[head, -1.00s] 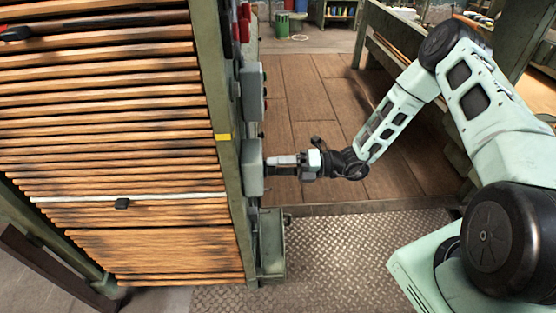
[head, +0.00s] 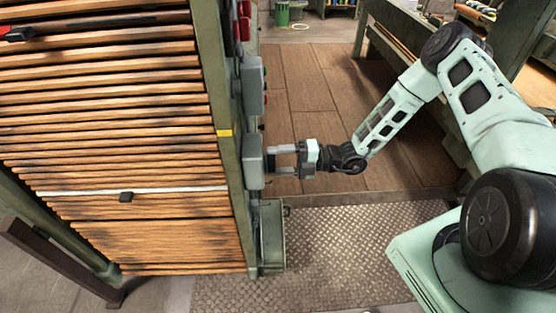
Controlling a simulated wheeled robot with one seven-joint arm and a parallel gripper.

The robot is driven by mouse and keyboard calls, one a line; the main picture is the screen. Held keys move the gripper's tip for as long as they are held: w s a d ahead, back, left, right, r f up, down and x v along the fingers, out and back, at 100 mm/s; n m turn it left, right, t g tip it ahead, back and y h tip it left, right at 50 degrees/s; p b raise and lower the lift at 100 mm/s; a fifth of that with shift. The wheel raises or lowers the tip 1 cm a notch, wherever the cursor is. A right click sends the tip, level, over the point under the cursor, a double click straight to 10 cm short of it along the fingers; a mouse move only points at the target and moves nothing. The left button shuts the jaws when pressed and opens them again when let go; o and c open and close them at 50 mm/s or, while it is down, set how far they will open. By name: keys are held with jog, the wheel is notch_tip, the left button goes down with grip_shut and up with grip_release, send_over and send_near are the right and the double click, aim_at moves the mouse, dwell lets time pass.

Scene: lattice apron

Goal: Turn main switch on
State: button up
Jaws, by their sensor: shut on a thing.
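A grey box (head: 253,161) is mounted on the right edge of the slatted wooden panel, seen side-on. My gripper (head: 272,161) reaches in from the right, level with this box, with its fingertips at the box's right face. Two fingers show, one above the other, and they are shut on the main switch at that face. The switch itself is hidden between the fingers, so its position cannot be read.
Another grey box (head: 252,86) with small buttons sits just above, and red parts (head: 243,22) are higher up. A green open tray (head: 271,236) is below. Wooden floor (head: 320,120) and metal tread plate (head: 335,245) are clear to the right.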

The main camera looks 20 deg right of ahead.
jog(key=o, duration=1)
jog(key=shift+d, duration=0.1)
jog(key=b+v, duration=0.3)
jog(key=v, duration=1.4)
jog(key=shift+s+d, duration=0.1)
jog(key=shift+r, duration=0.1)
